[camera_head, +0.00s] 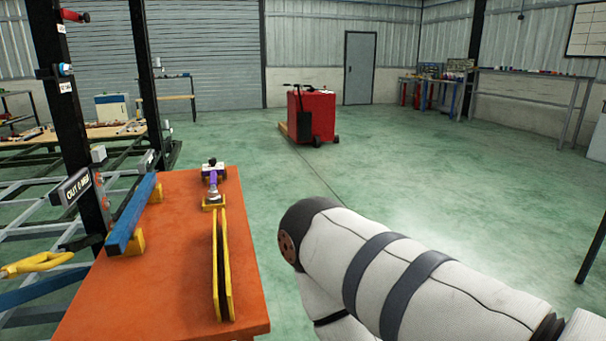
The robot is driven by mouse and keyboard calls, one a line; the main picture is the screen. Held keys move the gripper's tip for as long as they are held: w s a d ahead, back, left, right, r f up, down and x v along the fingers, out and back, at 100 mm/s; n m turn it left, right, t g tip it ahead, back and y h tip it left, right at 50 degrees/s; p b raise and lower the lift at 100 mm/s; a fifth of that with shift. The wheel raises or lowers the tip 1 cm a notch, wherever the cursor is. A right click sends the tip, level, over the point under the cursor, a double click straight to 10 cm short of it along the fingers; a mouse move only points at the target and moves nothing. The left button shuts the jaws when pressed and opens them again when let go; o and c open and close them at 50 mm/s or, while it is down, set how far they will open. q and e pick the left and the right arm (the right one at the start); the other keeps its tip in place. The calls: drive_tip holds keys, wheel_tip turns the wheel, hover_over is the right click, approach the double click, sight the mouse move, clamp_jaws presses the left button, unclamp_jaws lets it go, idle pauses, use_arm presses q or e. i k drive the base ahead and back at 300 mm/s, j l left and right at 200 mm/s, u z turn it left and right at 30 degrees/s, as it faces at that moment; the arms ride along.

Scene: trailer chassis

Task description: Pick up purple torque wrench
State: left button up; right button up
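The purple torque wrench (214,181) lies near the far right corner of the orange table (170,275). I see it nearly end-on, so its full length is hard to make out. Its near end is at a small yellow holder (213,206). My white right arm crosses the lower right of the view, to the right of the table and apart from the wrench.
A blue bar (131,216) rests on yellow holders at the table's left edge. A long yellow-and-black tool (222,265) lies at its right. A black post and metal chassis frame (70,120) stand left. A red pallet truck (311,115) stands beyond on open floor.

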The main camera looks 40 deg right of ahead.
sight(213, 197)
drive_tip(key=z, duration=0.6)
drive_tip(key=l+u, duration=0.35)
drive_tip(key=l, duration=0.4)
drive_tip(key=l+u, duration=0.35)
drive_tip(key=l, duration=0.45)
drive_tip(key=i+l+u, duration=0.1)
drive_tip(key=l+u, duration=0.3)
drive_tip(key=l, duration=0.3)
drive_tip(key=l+u, duration=0.4)
drive_tip(key=l, duration=0.25)
drive_tip(key=i+l+u, duration=0.25)
drive_tip(key=l+u, duration=0.2)
drive_tip(key=l, duration=0.5)
drive_tip(key=i+l+u, duration=0.1)
drive_tip(key=l+u, duration=0.4)
drive_tip(key=l, duration=0.45)
drive_tip(key=k+l+u, duration=0.1)
drive_tip(key=l+u, duration=0.35)
drive_tip(key=l, duration=0.55)
